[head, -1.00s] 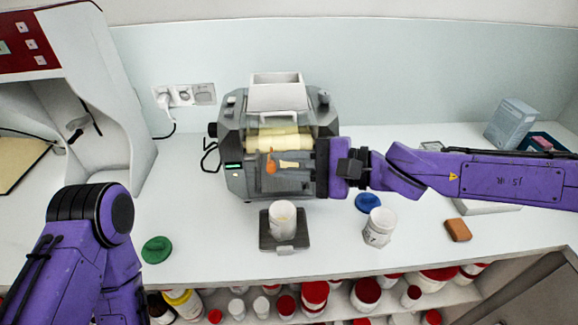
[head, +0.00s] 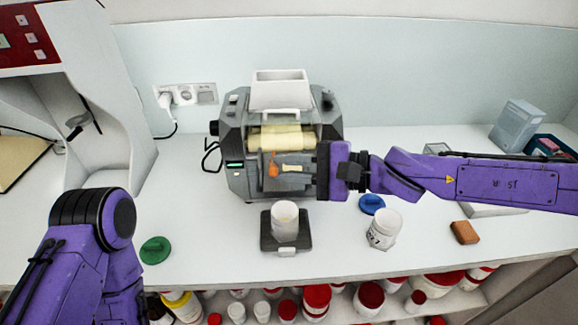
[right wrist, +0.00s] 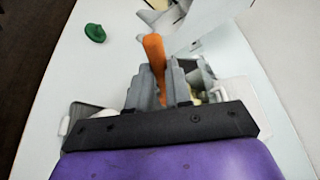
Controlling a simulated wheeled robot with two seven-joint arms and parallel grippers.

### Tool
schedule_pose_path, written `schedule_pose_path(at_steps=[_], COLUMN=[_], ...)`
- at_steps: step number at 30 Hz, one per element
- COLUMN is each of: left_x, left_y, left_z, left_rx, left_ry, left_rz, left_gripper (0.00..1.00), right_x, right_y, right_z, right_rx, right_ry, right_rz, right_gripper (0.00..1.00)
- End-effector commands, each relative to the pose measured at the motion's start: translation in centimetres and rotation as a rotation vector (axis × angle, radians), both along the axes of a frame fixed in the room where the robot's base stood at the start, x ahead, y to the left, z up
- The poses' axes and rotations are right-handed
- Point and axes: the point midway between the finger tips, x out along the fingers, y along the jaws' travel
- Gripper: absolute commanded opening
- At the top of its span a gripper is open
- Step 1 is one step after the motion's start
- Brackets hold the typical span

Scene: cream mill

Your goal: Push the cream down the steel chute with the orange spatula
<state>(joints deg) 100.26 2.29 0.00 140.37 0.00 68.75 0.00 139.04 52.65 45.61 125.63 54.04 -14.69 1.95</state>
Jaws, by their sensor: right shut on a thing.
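The grey mill (head: 233,150) stands at the back middle, with pale cream-coated rollers (head: 280,137). Its steel chute (head: 290,185) is at the front, partly hidden by my right gripper. A small pale streak, which looks like cream (head: 293,168), shows there. My right gripper (head: 312,168) is at the mill's front right, shut on the orange spatula (head: 273,170). The spatula also shows between the fingers in the right wrist view (right wrist: 154,52). An open white jar (head: 285,219) stands upright on a dark scale (head: 286,250) below the chute. My left gripper is out of view; only its arm shows.
A second white jar (head: 383,230) stands at the right, beside a blue lid (head: 371,204). A brown block (head: 464,232) lies farther right. A green lid (head: 155,250) lies at the left, near my left arm. Bare counter lies between it and the scale.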

Motion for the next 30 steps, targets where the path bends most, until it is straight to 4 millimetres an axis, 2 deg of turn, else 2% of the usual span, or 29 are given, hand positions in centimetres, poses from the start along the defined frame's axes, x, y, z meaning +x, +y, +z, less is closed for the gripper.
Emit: schedule_pose_path(at_steps=[18,24,30], left_x=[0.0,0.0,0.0], left_y=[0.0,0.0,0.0], left_z=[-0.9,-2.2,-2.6], left_rx=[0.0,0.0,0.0], left_ry=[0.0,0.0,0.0], left_rz=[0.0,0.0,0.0], left_gripper=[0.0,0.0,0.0], right_x=[0.5,-1.2,-2.4], right_y=[0.0,0.0,0.0], right_z=[-1.1,-2.0,-2.3], right_rx=[0.0,0.001,0.001], right_ry=[0.0,-0.001,-0.001], right_rz=[0.0,0.001,0.001], right_gripper=[0.0,0.0,0.0])
